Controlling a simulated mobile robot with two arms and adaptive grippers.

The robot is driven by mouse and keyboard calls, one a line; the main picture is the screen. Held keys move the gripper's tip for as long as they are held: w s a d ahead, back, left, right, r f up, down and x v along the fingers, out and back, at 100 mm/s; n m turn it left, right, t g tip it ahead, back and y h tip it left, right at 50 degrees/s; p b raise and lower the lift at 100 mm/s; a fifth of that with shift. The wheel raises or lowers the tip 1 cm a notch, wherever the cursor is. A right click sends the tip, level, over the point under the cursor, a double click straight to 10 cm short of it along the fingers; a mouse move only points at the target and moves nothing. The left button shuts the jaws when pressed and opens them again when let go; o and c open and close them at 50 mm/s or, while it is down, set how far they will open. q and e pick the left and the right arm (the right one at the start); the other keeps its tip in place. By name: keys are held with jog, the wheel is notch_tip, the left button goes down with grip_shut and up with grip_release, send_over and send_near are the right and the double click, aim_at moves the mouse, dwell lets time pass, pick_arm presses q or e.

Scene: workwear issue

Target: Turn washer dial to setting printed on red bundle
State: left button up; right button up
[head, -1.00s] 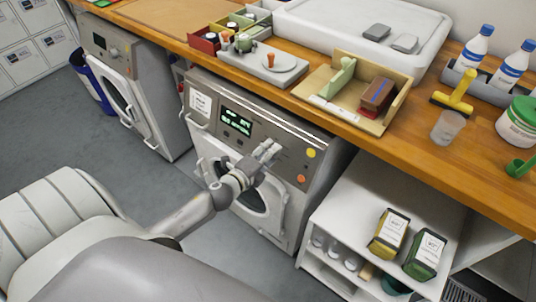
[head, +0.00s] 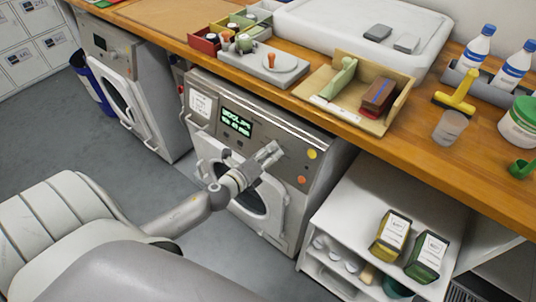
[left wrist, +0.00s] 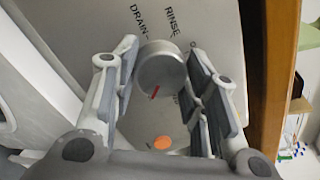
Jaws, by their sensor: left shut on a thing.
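The near washer (head: 290,125) has a silver control panel with a lit green-text display (head: 237,122); its top line seems to begin "WOOL". My left gripper (head: 270,153) is at this panel. In the left wrist view, its fingers close from both sides on the round grey dial (left wrist: 162,68). The dial's red mark points down-left in that picture, and DRAIN and RINSE are printed beyond it. The gripper hides the dial in the head view. A dark red bundle (head: 378,93) lies in the wooden tray; I cannot read its print. My right gripper is not in view.
The wooden tray (head: 328,112) stands on the counter above the washer, also holding a green item (head: 340,78). An orange button (head: 301,180) and a yellow one (head: 312,154) sit right of the gripper. A white shelf (head: 345,200) stands right of the washer.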

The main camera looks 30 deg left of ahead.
pick_arm(q)
jog(key=shift+d+f, duration=0.1)
jog(key=o, duration=1)
jog(key=shift+o, duration=0.2)
jog(key=v, duration=1.2)
